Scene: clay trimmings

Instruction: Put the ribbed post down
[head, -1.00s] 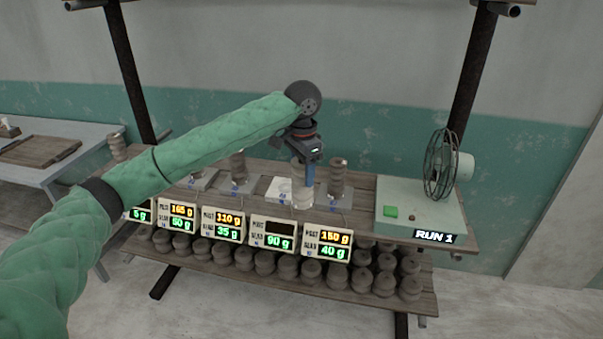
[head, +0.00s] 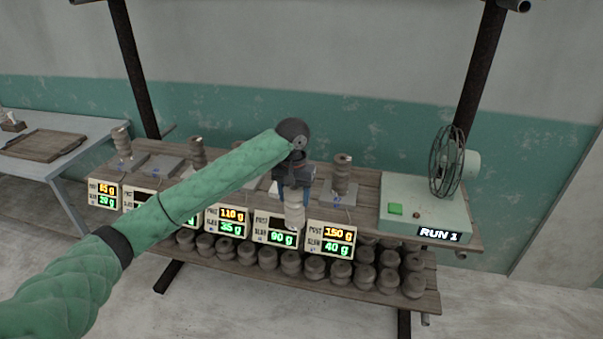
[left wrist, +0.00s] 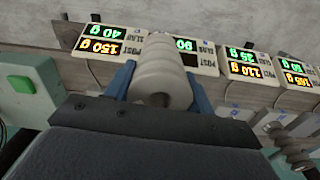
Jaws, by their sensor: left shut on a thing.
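The ribbed post (head: 294,210) is pale, stacked in rounded ribs, and upright in the head view. My left gripper (head: 293,188) is shut on it and holds it at the front of the shelf, by the display reading 90 g with a blank upper line. In the left wrist view the post (left wrist: 163,72) sits between the two blue fingers of the left gripper (left wrist: 160,88). Whether its base touches anything is hard to tell. My right gripper is in neither view.
Other darker ribbed posts stand on scale plates, one (head: 342,172) just right of my gripper. A display (head: 331,240) reads 150 g and 40 g. A green box with a fan (head: 450,165) and RUN 1 sign stands at right. Several dark lumps (head: 290,262) fill the lower shelf.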

